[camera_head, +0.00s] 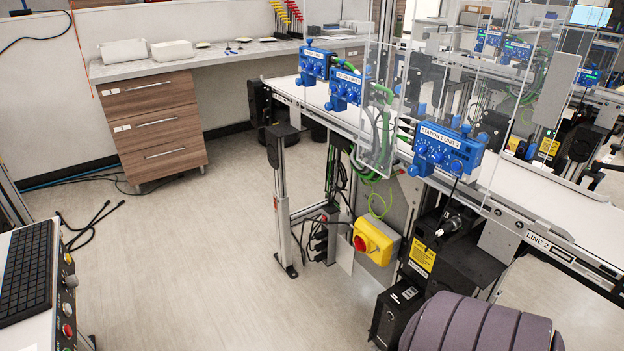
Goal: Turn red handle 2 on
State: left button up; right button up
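A red rotary handle (361,243) sits on the front of a yellow switch box (381,240) below the conveyor marked LINE 2 (538,241). The handle faces left and toward me; its exact turn position is too small to tell. I see no number on the box itself. Neither of my grippers shows in the view, and nothing touches the handle. A grey-purple ribbed part at the bottom right looks like part of my own arm, but no fingers show there.
The conveyor (590,222) carries blue station boxes (446,150) and clear panels (376,118). A support leg (283,208) and hanging cables stand left of the switch box. A black box (394,312) is below. The floor (190,235) at the left is open. A keyboard (27,270) is at far left.

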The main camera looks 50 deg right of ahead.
aim_at(360, 244)
jog(key=z, duration=2)
jog(key=i+z, duration=0.4)
jog(key=i+l, duration=0.05)
